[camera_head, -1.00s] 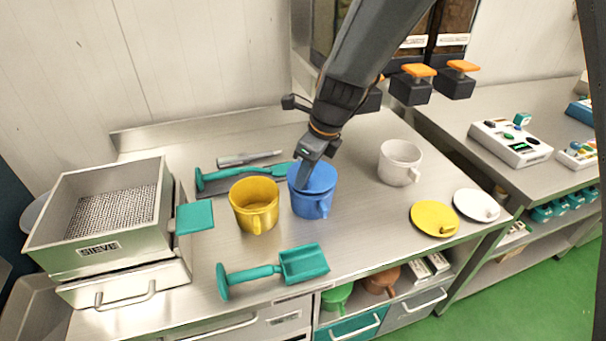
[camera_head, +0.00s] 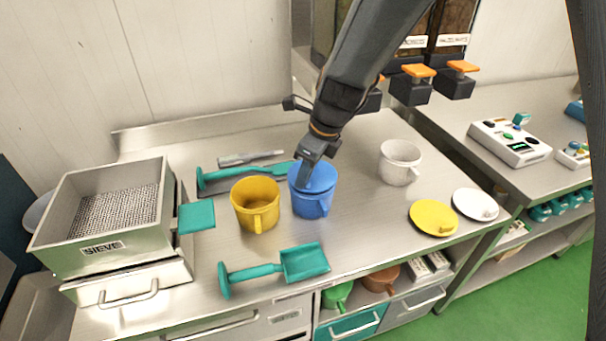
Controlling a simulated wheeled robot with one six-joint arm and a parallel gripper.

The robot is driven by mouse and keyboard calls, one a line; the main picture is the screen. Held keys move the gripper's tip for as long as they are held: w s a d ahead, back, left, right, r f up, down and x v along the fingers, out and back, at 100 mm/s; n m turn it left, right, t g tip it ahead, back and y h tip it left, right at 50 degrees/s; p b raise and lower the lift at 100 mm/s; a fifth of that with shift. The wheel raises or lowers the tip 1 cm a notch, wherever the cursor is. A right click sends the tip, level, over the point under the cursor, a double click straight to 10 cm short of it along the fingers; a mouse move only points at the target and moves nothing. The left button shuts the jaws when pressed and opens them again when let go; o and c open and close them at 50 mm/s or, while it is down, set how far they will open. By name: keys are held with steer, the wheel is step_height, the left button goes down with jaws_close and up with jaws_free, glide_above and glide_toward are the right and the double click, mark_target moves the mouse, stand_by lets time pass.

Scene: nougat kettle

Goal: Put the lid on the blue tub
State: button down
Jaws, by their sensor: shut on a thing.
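The blue tub (camera_head: 311,205) stands upright on the steel table, its handle toward the front. A blue lid (camera_head: 324,178) lies over the tub's mouth and looks about level. Whether it is fully seated on the rim cannot be told from this view. My gripper (camera_head: 306,183) reaches down from above and is shut on the lid, near its left part. The fingers and the arm hide the back part of the lid.
A yellow tub (camera_head: 255,213) stands close on the left, a white tub (camera_head: 399,165) to the right. Yellow (camera_head: 433,217) and white (camera_head: 475,204) lids lie near the right edge. A teal scoop (camera_head: 275,269) lies in front. A sieve box (camera_head: 95,255) stands at the far left.

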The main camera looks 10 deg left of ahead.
steer(key=shift+f+p, duration=0.45)
steer(key=shift+p, duration=0.15)
stand_by(1.6)
steer(key=c, duration=1.3)
jaws_free()
steer(key=shift+r, duration=0.15)
steer(key=shift+r+p, duration=2.3)
steer(key=shift+p, duration=0.3)
steer(key=shift+r, duration=1.05)
